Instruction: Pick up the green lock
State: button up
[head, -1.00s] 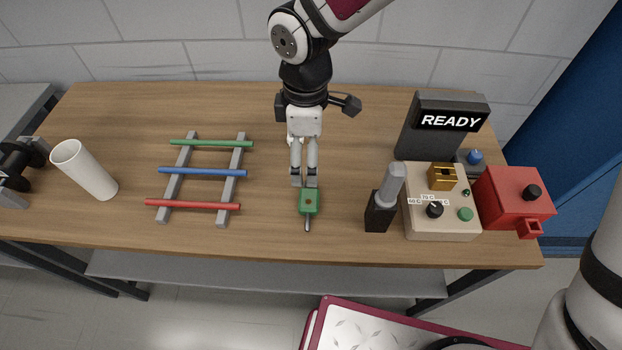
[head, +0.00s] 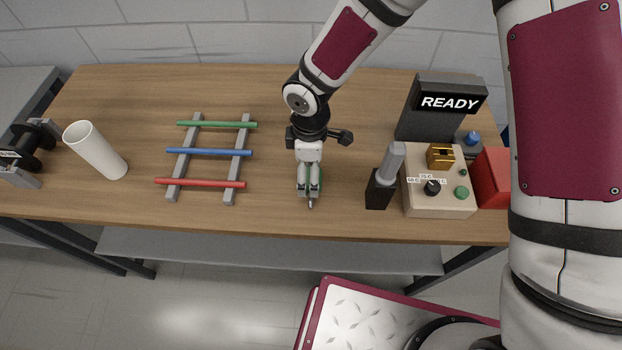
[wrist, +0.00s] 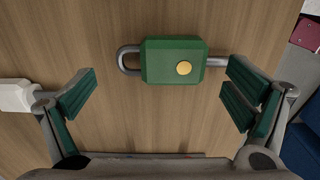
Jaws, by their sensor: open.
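The green lock (wrist: 172,61) lies flat on the wooden table, with a round yellow spot on its face. In the wrist view a grey metal loop sticks out at its left, and a short grey rod at its right, partly behind a finger pad. My gripper (wrist: 160,95) is open, with its green-padded fingers apart on either side. The lock sits across the gap, towards the top of the picture, and I see no grip on it. In the head view my gripper (head: 309,192) is over the lock and hides most of it.
A rack with green, blue and red rods (head: 209,152) stands left of my gripper, and a white cup (head: 97,152) farther left. A black-and-grey tool (head: 383,182) stands close on the right, beside a beige control box (head: 440,197) and a READY display (head: 447,103).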

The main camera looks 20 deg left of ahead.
jog(key=shift+f, duration=0.3)
jog(key=c, duration=1.8)
jog(key=shift+d, duration=0.1)
jog(key=shift+c, duration=0.3)
jog(key=shift+f, duration=0.1)
jog(key=shift+w+r, duration=0.1)
jog(key=shift+r, duration=0.25)
jog(key=r, duration=0.1)
jog(key=r+p, duration=0.1)
jog(key=r, duration=0.1)
jog(key=shift+s+d+r, duration=0.1)
jog(key=shift+s+r, duration=0.05)
jog(key=shift+s, duration=0.2)
jog(key=s+d+r+p, duration=0.1)
jog(key=s+d+p, duration=0.4)
jog(key=s, duration=0.8)
jog(key=shift+s+d, duration=0.3)
jog(key=shift+d, duration=0.7)
